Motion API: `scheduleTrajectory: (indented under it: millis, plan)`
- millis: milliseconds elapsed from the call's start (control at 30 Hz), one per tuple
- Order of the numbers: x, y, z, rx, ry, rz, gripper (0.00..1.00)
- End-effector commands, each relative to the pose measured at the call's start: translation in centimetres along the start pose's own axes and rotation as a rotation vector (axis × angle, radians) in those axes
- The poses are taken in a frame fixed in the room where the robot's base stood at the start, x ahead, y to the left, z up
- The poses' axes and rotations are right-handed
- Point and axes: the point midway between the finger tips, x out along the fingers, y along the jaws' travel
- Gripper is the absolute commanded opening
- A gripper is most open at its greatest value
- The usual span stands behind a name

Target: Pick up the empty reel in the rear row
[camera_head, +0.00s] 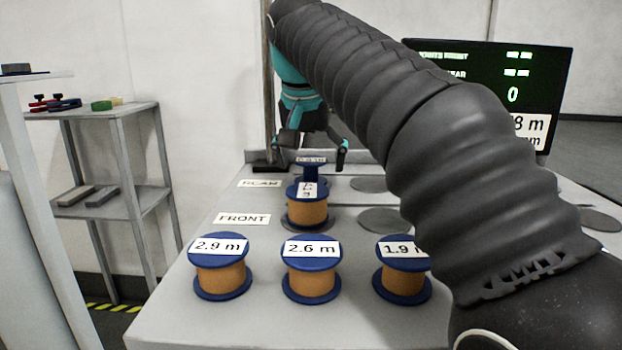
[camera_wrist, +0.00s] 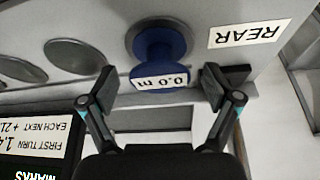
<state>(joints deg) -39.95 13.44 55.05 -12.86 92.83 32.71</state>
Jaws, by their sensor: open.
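The empty reel is a blue spool with a bare blue core and a "0.0 m" label on its top. In the wrist view the empty reel (camera_wrist: 160,46) stands on a grey disc beside the REAR sign (camera_wrist: 250,33). In the head view the empty reel (camera_head: 311,172) is behind a copper reel that hides its lower part. My gripper (camera_head: 314,150) is open and points down at the reel. In the wrist view the reel's labelled top lies between the two fingertips of my gripper (camera_wrist: 160,82); I cannot tell whether they touch it.
A copper reel (camera_head: 307,212) stands just in front of the empty reel. Reels marked 2.9 m (camera_head: 220,280), 2.6 m (camera_head: 311,285) and 1.9 (camera_head: 402,282) stand nearer. Empty grey discs (camera_head: 370,184) lie to the right. A dark screen (camera_head: 545,75) stands at the back right.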

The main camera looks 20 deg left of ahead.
Motion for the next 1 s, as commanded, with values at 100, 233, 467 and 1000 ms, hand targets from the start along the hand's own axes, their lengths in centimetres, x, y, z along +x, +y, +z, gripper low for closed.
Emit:
scheduleTrajectory:
  millis: [100,233,467,1000]
  plan:
    - [0.2,0.0,0.0,0.000,0.000,0.000,0.89]
    - [0.2,0.0,0.0,0.000,0.000,-0.001,0.86]
    - [0.2,0.0,0.0,0.000,0.000,-0.001,0.29]
    - [-1.4,-0.1,-0.7,0.000,0.001,-0.001,0.24]
